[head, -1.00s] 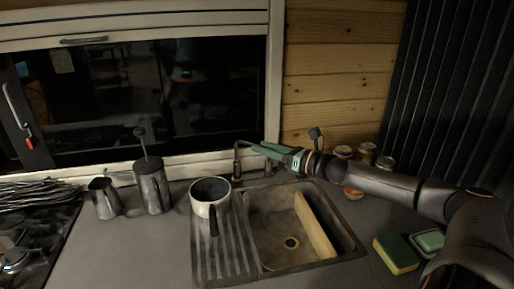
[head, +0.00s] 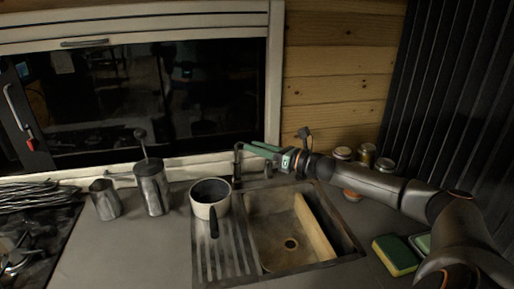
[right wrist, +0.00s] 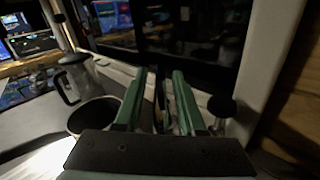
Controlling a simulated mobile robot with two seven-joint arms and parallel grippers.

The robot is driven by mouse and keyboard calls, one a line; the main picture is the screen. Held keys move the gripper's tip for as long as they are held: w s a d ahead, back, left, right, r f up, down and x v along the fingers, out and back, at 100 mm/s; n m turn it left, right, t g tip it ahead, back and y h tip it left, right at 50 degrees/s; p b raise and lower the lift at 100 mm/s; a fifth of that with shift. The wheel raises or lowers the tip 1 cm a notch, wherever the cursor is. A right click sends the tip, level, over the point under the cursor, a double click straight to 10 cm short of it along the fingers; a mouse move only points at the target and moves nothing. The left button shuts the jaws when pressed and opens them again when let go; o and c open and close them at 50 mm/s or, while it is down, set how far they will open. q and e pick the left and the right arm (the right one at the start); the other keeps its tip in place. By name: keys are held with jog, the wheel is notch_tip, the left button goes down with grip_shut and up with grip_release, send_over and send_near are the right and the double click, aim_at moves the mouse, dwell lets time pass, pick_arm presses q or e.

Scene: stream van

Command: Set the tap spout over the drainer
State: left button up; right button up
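The dark tap spout (head: 238,162) shows as a thin upright piece with a bent top, behind the sink near the drainer's back right corner. The ribbed drainer (head: 207,262) lies left of the basin. A white pot (head: 203,210) with a dark handle stands on its back part. My right gripper (head: 246,148) reaches in from the right, its green fingertips at the top of the spout. In the right wrist view the fingers (right wrist: 157,88) are apart, with a thin dark upright piece between them; contact cannot be told. My left gripper is out of view.
The basin (head: 262,240) holds a light board (head: 314,228). A metal pitcher (head: 105,199) and a press pot (head: 152,190) stand left of the pot. Jars (head: 366,154) stand at the back right, a sponge (head: 396,256) at the front right. The window frame is close behind the tap.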

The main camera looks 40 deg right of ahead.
grip_shut()
dwell(1.2)
